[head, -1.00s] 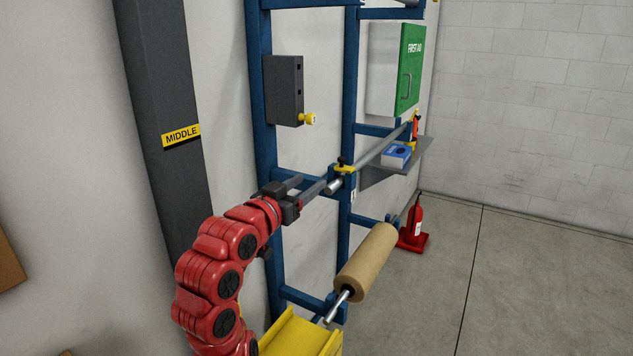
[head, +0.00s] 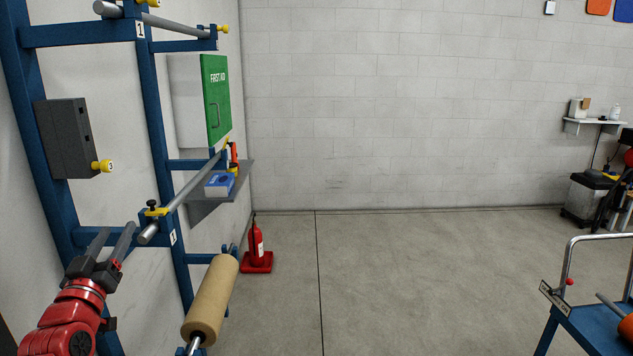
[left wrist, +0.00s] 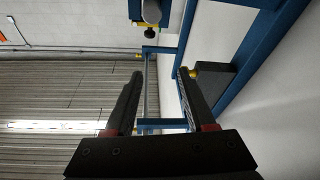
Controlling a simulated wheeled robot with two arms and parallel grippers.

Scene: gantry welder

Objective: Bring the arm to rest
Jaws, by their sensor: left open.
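My red left arm comes in at the lower left of the head view. Its dark left gripper (head: 117,229) is open, with its two fingers apart and pointing up and away beside the blue rack (head: 152,120). Its fingers also show in the left wrist view (left wrist: 158,74), with nothing held between them. The near end of a steel bar (head: 180,198) with a yellow clamp is just to the right of the fingertips in the head view. I cannot tell the exact gap. My right gripper is not in view.
A dark box (head: 66,138) with a yellow knob, a green first aid cabinet (head: 216,100) and a brown roll (head: 211,298) are on or by the rack. A fire extinguisher (head: 256,242) stands behind. A blue cart (head: 590,325) is at lower right. The middle floor is clear.

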